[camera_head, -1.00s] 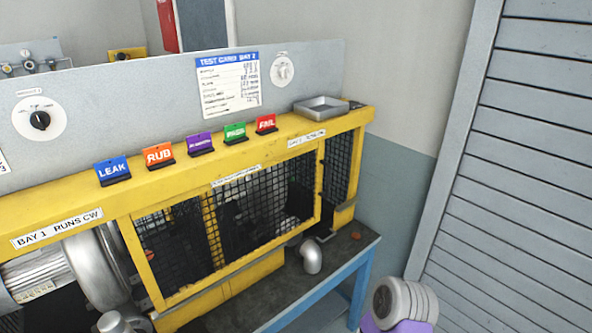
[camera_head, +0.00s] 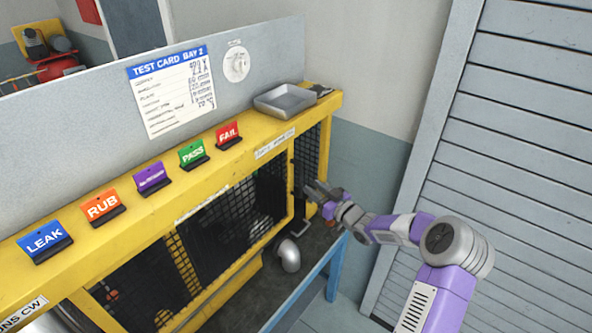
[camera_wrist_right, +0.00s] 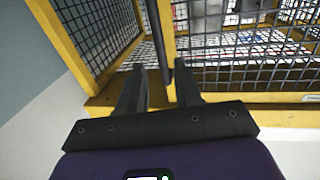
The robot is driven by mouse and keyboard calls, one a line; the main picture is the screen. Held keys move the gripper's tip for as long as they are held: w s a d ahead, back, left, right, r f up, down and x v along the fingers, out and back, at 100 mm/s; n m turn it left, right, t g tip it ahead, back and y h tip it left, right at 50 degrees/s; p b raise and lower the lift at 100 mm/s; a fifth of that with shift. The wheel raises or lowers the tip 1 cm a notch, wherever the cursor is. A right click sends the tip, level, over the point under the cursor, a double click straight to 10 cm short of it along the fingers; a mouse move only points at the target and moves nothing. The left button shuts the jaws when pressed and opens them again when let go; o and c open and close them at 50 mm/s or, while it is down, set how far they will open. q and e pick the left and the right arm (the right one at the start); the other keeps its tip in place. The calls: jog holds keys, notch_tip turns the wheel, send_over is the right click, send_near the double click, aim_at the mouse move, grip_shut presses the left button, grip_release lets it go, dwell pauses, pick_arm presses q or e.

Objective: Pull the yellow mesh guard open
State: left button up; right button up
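The yellow mesh guard (camera_head: 291,190) is a yellow frame with black mesh on the front of the yellow bench enclosure. It looks closed. In the right wrist view its mesh (camera_wrist_right: 240,60) fills the upper right. A black upright bar (camera_wrist_right: 158,40), like a handle, stands by the yellow upright. My right gripper (camera_head: 311,190) is at the guard's right end, beside the corner. In the wrist view the gripper (camera_wrist_right: 160,80) has its fingers apart, with the lower end of the bar between them. I cannot tell whether they touch it. My left gripper is out of view.
Colored tags, including LEAK (camera_head: 45,242) and FAIL (camera_head: 228,135), stand along the yellow top rail. A grey tray (camera_head: 285,100) sits at its right end. A grey slatted shutter (camera_head: 510,150) is at the right.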

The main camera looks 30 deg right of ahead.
send_over(300, 196)
jog(key=shift+w+d+p, duration=0.25)
jog(key=shift+p, duration=0.15)
grip_shut()
